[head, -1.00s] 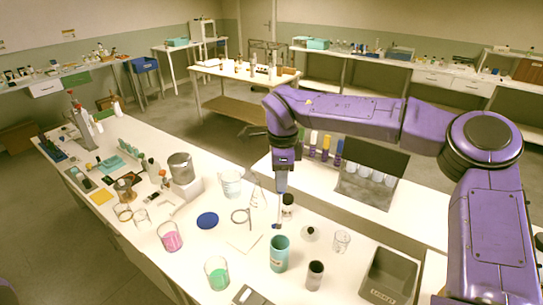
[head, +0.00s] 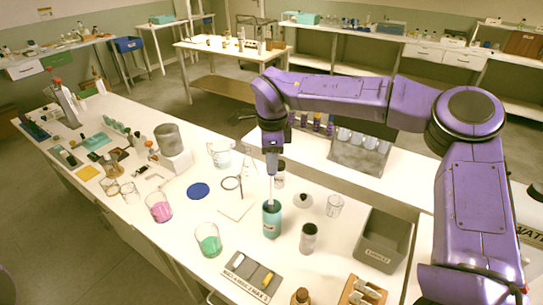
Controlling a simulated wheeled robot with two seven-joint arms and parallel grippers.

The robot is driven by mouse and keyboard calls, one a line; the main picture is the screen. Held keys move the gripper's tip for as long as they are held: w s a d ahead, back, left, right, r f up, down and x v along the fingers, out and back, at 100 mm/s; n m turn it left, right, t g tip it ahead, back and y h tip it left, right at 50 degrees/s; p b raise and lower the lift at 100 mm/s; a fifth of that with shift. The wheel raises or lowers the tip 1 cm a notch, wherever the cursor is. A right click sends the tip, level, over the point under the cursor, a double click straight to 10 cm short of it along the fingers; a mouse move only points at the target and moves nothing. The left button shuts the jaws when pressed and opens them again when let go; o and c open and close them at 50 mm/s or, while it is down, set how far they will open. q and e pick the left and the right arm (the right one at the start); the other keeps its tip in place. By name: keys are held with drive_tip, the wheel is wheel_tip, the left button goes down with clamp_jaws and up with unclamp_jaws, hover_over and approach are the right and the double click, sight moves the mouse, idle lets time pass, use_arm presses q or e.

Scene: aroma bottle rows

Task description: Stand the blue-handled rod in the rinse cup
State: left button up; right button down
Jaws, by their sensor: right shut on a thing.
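The rinse cup appears to be the teal cup (head: 271,222) with a pale label, upright on the white bench near the middle. My right gripper (head: 271,170) is above it, pointing down, shut on the upper part of a thin rod (head: 271,188). The rod hangs roughly upright, and its lower end shows at the cup's mouth. I cannot tell how deep it reaches or whether it touches the cup. The rod's gripped part is hidden by the fingers. My left gripper is not in view.
A dark-topped grey jar (head: 308,237) stands right of the cup, and a green-liquid beaker (head: 208,240) stands left. A grey bin (head: 383,240) is at the right, a grey tray (head: 252,277) in front.

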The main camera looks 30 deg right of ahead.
wheel_tip(320, 180, down, 3)
drive_tip(key=shift+w+f+b, duration=0.1)
drive_tip(key=shift+b, duration=0.45)
drive_tip(key=shift+f+b, duration=1.4)
drive_tip(key=shift+f, duration=1.55)
drive_tip(key=c, duration=0.9)
unclamp_jaws()
wheel_tip(320, 180, up, 11)
drive_tip(key=shift+f+b, duration=0.2)
drive_tip(key=shift+b, duration=0.45)
